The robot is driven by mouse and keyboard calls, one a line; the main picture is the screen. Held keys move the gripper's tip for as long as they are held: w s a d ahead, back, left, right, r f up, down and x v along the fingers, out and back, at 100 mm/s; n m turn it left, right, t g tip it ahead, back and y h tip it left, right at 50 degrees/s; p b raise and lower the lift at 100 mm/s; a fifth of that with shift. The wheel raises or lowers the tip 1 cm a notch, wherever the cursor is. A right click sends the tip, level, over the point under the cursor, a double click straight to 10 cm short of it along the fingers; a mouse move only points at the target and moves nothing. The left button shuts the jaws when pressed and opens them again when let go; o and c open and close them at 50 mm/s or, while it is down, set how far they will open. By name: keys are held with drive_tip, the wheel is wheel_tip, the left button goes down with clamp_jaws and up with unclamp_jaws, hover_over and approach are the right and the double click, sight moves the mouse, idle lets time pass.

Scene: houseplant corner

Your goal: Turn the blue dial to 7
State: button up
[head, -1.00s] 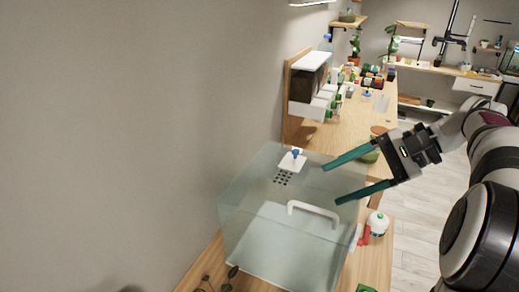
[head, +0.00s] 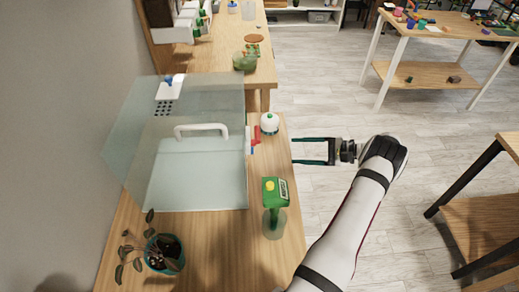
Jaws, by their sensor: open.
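The blue dial (head: 168,79) sits on a small white plate (head: 169,91) at the back left of the clear glass tank (head: 205,105). It is small in the head view, and I cannot read its number or pointer. A white handle (head: 201,128) stands at the tank's front part. My gripper (head: 293,151) is open and empty, its two teal fingers pointing left. In the picture it is right of the tank, past the bench's right edge, far from the dial and not touching anything.
A white bottle with a green cap (head: 269,125), a green sprayer (head: 275,193) and a potted plant (head: 165,254) stand on the wooden bench (head: 215,250). A red part (head: 254,136) shows at the tank's right side. Open floor (head: 400,110) lies to the right.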

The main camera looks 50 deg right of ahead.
drive_tip(key=x, duration=1.3)
drive_tip(key=shift+w, duration=0.2)
clamp_jaws()
